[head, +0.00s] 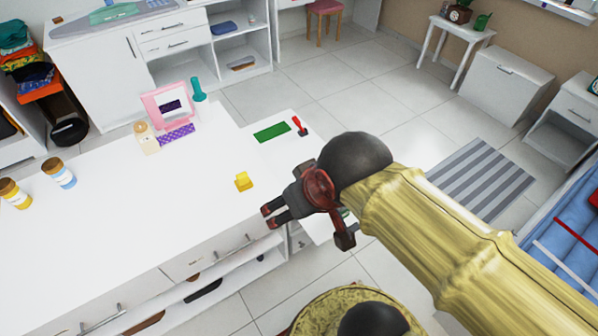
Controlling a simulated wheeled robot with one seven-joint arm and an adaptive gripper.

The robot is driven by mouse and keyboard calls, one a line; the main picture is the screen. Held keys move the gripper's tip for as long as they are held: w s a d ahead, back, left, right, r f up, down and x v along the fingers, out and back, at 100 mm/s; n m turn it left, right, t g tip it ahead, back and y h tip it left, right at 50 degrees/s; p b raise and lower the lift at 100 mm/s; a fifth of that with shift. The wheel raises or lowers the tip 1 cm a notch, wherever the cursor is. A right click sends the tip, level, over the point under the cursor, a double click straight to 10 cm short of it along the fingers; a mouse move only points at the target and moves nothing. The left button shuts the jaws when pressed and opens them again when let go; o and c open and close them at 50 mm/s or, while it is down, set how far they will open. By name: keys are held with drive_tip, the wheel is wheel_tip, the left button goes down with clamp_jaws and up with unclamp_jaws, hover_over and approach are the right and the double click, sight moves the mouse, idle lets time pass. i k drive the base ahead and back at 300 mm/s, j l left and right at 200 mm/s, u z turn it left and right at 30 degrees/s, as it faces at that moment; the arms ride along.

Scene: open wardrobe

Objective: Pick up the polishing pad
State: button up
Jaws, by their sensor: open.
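A flat green rectangular pad (272,132) lies on a white surface to the right of the large white counter. A small yellow block-like piece (243,181) sits near the counter's right edge. I cannot tell for certain which of the two is the polishing pad. My gripper (269,217) is open, with nothing seen between its fingers, and points left. In the picture it is just below and right of the yellow piece and well below the green pad; its height above the counter is unclear. Neither piece is hidden.
The white counter (120,210) has much clear room. At its back stand a pink frame (167,105), a teal bottle (198,90) and a beige bottle (146,138); two jars (60,173) stand left. A red-topped item (298,124) is beside the green pad.

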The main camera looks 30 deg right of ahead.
sight(243, 182)
drive_tip(key=i+j+z, duration=0.15)
drive_tip(key=i+z, duration=0.3)
drive_tip(key=i, duration=0.4)
